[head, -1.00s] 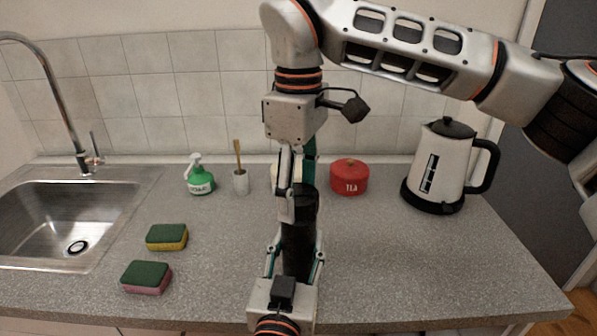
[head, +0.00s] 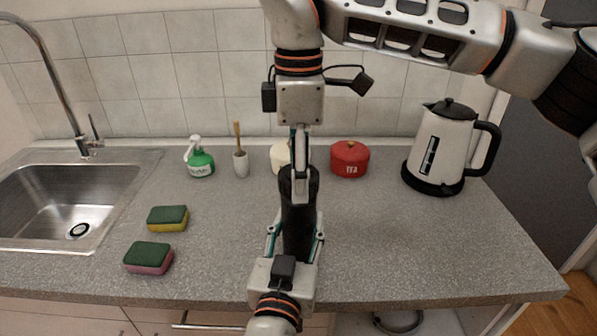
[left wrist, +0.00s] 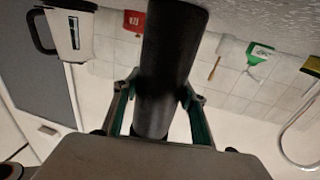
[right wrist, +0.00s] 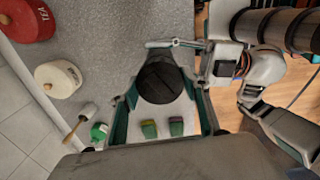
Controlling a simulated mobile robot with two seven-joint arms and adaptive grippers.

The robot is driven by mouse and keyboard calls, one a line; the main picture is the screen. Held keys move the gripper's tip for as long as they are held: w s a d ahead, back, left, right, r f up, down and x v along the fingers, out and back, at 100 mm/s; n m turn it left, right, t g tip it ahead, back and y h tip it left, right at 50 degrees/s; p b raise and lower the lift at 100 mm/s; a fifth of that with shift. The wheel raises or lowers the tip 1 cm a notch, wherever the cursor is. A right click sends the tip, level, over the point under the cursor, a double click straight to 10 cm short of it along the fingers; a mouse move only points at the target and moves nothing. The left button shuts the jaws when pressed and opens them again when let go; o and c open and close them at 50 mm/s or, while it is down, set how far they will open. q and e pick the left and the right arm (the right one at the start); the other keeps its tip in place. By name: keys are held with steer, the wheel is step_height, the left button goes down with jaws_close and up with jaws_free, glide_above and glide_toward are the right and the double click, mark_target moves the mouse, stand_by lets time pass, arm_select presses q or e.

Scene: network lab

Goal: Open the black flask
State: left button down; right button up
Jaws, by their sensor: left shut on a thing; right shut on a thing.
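My right gripper (head: 300,185) comes down from above and is shut on the flask's round black top (right wrist: 162,78), which sits between the fingers in the right wrist view. The top looks in line with the body; the right fingers partly hide it, and I see no clear gap between them.
Behind are a green soap bottle (head: 201,163), a brush cup (head: 240,165), a pale jar (head: 280,158) and a red tea tin (head: 350,160). A kettle (head: 440,150) stands right; counter before it is clear.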

steer(key=n, duration=0.5)
steer(key=shift+n, duration=0.4)
steer(key=n, duration=3.1)
steer(key=shift+r, duration=0.1)
steer(key=n, duration=0.5)
steer(key=shift+n, duration=0.3)
steer(key=n, duration=0.6)
